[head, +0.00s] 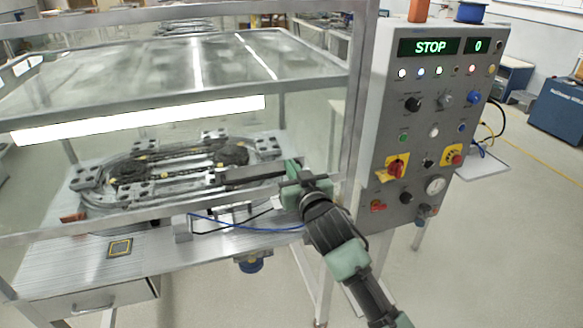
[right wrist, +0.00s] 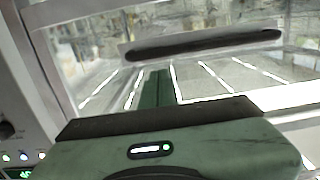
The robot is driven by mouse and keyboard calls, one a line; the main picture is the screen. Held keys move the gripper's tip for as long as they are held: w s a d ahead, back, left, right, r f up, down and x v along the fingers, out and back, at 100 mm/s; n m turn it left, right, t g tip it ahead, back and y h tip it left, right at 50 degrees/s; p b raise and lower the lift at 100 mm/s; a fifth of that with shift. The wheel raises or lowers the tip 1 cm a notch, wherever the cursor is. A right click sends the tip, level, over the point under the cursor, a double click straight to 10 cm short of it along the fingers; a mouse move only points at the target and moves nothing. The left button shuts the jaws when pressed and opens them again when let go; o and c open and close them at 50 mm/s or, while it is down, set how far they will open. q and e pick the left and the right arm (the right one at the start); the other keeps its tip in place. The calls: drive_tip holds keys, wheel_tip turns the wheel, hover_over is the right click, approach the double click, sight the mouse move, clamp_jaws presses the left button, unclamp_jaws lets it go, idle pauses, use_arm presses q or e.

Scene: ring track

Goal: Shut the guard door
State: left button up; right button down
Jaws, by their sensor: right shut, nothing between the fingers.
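The guard door appears as a clear panel in a grey metal frame (head: 100,225) in front of the ring track (head: 165,170). I cannot tell how far it stands open. A dark bar handle (head: 255,173) shows low on its right side, and it also shows in the right wrist view (right wrist: 205,45). My right gripper (head: 291,168) is at the right end of this handle, with its green fingers together and empty. In the right wrist view the fingers (right wrist: 155,88) point toward the handle; I cannot tell whether they touch it. My left gripper is out of view.
A grey control panel (head: 385,130) with a green STOP display, knobs and switches stands right of the enclosure, close to my right arm. A lit lamp strip (head: 140,120) crosses the enclosure. A drawer (head: 95,305) is under the bench.

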drive_tip(key=shift+w+f, duration=0.1)
drive_tip(key=shift+f, duration=0.5)
